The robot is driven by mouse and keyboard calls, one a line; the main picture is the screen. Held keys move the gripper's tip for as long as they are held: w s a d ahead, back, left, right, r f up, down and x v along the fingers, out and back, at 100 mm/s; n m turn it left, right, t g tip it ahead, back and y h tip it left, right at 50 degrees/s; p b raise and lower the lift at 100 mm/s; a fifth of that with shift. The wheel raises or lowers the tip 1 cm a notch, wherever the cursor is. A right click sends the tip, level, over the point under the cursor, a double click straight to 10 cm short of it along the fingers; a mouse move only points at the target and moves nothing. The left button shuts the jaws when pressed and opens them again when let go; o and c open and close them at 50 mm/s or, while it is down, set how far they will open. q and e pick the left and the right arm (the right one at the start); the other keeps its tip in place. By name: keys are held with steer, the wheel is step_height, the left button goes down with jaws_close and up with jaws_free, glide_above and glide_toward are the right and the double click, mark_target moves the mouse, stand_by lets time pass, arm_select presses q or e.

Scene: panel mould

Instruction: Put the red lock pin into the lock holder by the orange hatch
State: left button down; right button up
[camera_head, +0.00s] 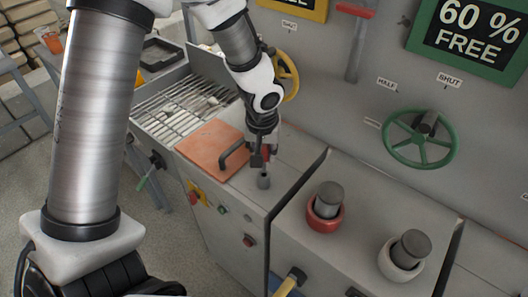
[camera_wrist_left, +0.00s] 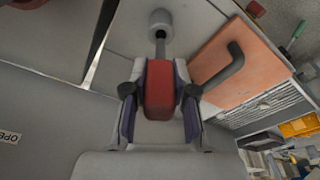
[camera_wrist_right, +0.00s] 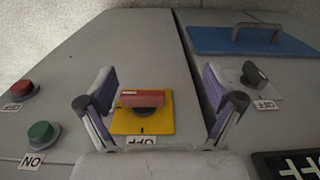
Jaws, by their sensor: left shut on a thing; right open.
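My left gripper (camera_wrist_left: 160,95) is shut on the red lock pin (camera_wrist_left: 160,88), whose red block sits between the fingers. A dark shaft runs from the block toward the grey round lock holder (camera_wrist_left: 160,24). I cannot tell whether the shaft tip is inside the holder or just short of it. In the head view, the left gripper (camera_head: 260,157) hangs just above the lock holder (camera_head: 263,181), beside the orange hatch (camera_head: 212,148) with its dark handle. The hatch (camera_wrist_left: 240,75) also shows in the left wrist view. My right gripper (camera_wrist_right: 162,97) is open and empty in the right wrist view.
A red switch (camera_wrist_right: 143,98) on a yellow plate shows between the right fingers. A blue hatch (camera_wrist_right: 250,40) lies beyond. Red (camera_head: 325,208) and white (camera_head: 402,256) collared posts stand right of the holder. A green handwheel (camera_head: 420,139) is on the wall.

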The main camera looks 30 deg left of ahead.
mark_target(264, 170)
arm_select(q)
steer(key=shift+b, duration=0.35)
stand_by(0.7)
steer(key=shift+f+b, duration=2.65)
steer(key=c, duration=0.9)
jaws_free()
steer(key=shift+o, duration=0.2)
steer(key=r, duration=0.4)
steer(key=s+r, duration=0.1)
steer(key=r, duration=0.7)
steer(key=shift+s+d, duration=0.4)
